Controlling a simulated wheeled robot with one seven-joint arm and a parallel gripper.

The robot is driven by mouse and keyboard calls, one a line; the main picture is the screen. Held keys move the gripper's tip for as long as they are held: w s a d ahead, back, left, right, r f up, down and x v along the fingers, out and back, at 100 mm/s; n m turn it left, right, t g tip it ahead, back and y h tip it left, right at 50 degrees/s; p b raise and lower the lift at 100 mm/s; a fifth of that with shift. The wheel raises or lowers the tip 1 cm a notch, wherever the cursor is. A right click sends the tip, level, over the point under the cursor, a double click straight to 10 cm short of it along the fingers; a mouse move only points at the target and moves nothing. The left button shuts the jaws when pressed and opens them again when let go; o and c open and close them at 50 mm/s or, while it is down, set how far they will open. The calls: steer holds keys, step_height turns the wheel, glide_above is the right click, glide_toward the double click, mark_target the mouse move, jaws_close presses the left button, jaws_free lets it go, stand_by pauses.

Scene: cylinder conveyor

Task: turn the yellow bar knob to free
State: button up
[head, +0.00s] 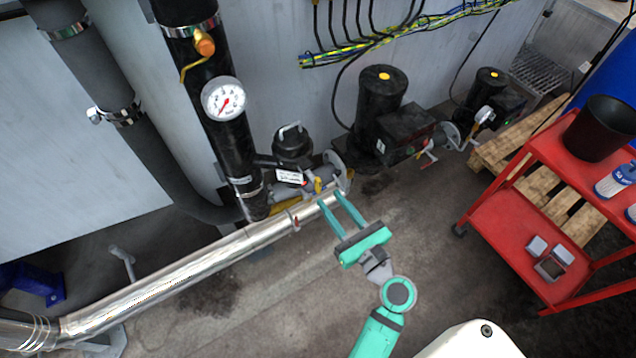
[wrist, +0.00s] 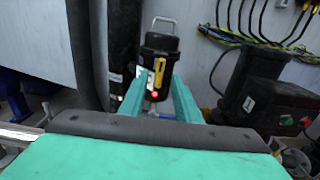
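The yellow bar knob (head: 318,186) is small in the head view, on the pipework by the foot of the black pump, beside a white label tag. In the wrist view a yellow bar (wrist: 159,70) stands nearly upright in front of the black pump body, with a red spot just below it. My gripper (head: 331,197) is open, its two teal fingers apart and nothing between them. Its fingertips are close to the knob; the wrist view shows the bar in the gap between the fingertips (wrist: 157,88). I cannot tell whether they touch it.
A shiny metal pipe (head: 190,268) runs along the lower left to the valve area. A black pipe with a pressure gauge (head: 223,99) rises behind. Another black pump (head: 382,100) stands to the right. A red cart (head: 520,230) is at far right. Floor lies open between.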

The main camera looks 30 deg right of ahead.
mark_target(320, 187)
steer(key=w, duration=0.7)
steer(key=shift+w, duration=0.2)
jaws_close()
